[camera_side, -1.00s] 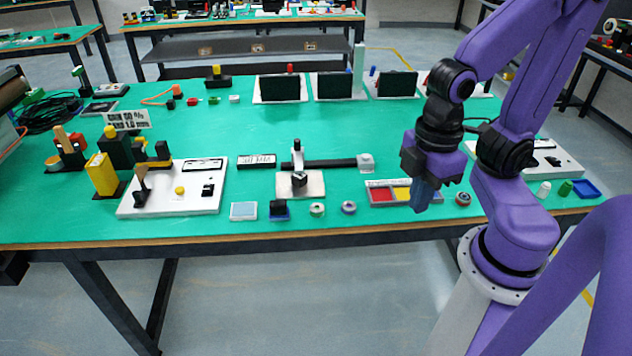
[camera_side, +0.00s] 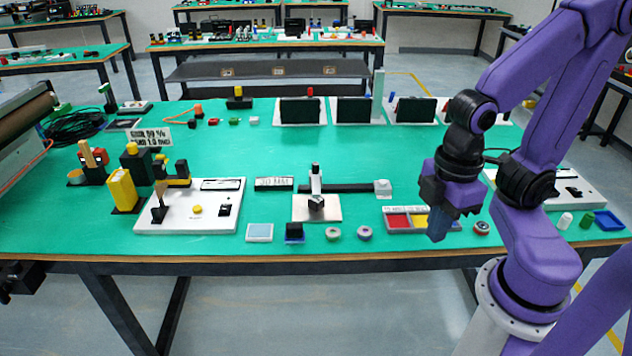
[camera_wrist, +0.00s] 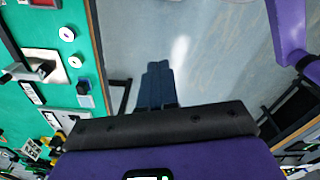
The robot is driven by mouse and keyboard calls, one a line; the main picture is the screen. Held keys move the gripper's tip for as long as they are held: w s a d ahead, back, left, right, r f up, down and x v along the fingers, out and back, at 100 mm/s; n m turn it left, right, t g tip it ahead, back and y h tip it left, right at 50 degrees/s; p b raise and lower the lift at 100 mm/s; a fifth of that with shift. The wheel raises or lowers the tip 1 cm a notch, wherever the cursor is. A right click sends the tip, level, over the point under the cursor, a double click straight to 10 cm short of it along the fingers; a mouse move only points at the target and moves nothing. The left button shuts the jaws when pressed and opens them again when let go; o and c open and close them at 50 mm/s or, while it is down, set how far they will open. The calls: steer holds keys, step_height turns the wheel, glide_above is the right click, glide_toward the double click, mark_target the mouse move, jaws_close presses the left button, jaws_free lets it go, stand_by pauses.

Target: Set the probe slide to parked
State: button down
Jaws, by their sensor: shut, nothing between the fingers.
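What looks like the probe slide is a black rail (camera_side: 350,187) with an upright white-and-black carriage (camera_side: 316,186) near its left end, over a pale plate (camera_side: 304,212). A small grey block (camera_side: 383,188) sits at the rail's right end. In the wrist view, part of this fixture, a pale plate with a metal part (camera_wrist: 45,66), shows at the left. My gripper (camera_side: 437,235) is shut and empty, pointing down by the table's front edge, right of the slide. Its blue fingers (camera_wrist: 157,85) show over the floor in the wrist view. No parked mark is readable.
A tray with red and yellow sections (camera_side: 400,222) stands beside my gripper. Two small rings (camera_side: 333,233), a black-and-blue block (camera_side: 294,232) and a pale blue pad (camera_side: 259,232) lie in front. A white board (camera_side: 180,222) is at left.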

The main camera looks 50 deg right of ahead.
steer(key=c, duration=1.2)
jaws_free()
steer(key=shift+w+a, duration=0.1)
steer(key=shift+o, duration=1)
steer(key=w+a+r+m, duration=0.1)
steer(key=w+a+m, duration=0.1)
steer(key=w, duration=0.5)
steer(key=w+a+r+m, duration=0.2)
steer(key=w+m, duration=0.3)
steer(key=w, duration=0.2)
steer(key=shift+a, duration=0.3)
steer(key=w+d+m, duration=0.2)
steer(key=w+m, duration=0.4)
steer(key=w, duration=0.6)
steer(key=m, duration=1.3)
glide_above(316, 163)
step_height(316, 163, down, 4)
steer(key=r, duration=0.1)
step_height(316, 163, down, 17)
steer(key=shift+a+f, duration=0.1)
jaws_close()
